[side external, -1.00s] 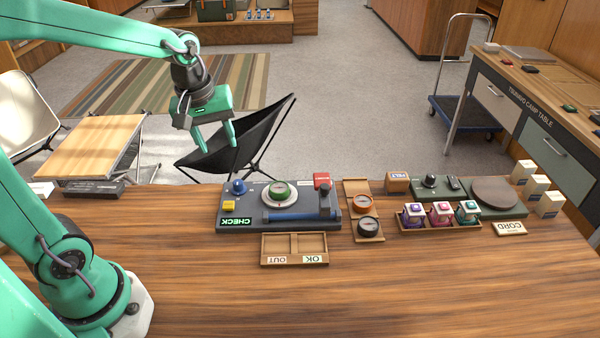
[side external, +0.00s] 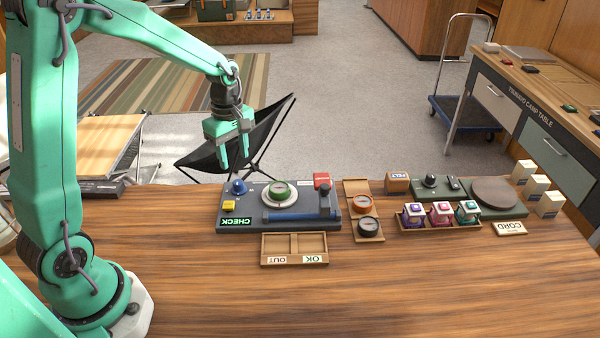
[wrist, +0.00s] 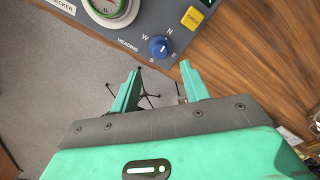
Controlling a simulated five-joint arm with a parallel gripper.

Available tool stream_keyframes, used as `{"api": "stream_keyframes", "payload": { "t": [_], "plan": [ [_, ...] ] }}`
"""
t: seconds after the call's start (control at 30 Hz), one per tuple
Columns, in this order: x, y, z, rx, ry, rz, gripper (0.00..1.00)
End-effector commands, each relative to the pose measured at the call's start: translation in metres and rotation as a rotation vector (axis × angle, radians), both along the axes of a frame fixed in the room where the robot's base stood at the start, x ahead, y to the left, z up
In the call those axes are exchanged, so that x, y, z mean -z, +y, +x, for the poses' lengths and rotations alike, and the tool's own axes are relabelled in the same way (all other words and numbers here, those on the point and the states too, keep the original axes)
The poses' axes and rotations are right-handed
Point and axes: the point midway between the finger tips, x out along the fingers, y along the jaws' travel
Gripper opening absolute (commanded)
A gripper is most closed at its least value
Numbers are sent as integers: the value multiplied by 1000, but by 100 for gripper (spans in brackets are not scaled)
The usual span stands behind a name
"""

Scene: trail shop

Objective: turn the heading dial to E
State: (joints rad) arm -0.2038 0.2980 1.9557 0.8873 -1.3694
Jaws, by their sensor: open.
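The heading dial (side external: 238,187) is a small blue knob at the left end of the grey checker panel (side external: 290,222). In the wrist view the dial (wrist: 159,46) is ringed by the letters N, E, S and W beside the word HEADING. A small pale mark shows on the knob, but I cannot tell for sure which letter it faces. My gripper (side external: 235,164) is open and empty, above and behind the dial, fingers pointing down. In the wrist view the gripper (wrist: 160,68) has its fingertips just short of the dial, not touching it.
A yellow CHECK button (wrist: 193,17) sits close to the dial. A green-ringed compass (side external: 279,192) rests on the panel, with a red block (side external: 321,180) farther right. A wooden OUT/OK tray (side external: 294,249) lies in front. The table's front left is clear.

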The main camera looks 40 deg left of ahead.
Motion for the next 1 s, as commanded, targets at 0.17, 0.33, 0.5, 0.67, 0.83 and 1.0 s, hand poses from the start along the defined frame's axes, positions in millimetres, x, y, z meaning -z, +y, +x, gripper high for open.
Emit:
{"api": "stream_keyframes", "payload": {
  "t": [0.17, 0.33, 0.5, 0.67, 0.83, 1.0],
  "plan": [
    [9, 0, -1, 1, 3, -1, 46],
    [25, 0, -1, 2, 4, -1, 46],
    [47, 0, -1, 2, 5, -1, 46],
    [64, 0, -1, 3, 3, -1, 46],
    [75, 0, 0, 3, 1, 0, 46],
    [78, 0, 0, 3, 1, 0, 46]
  ]
}}
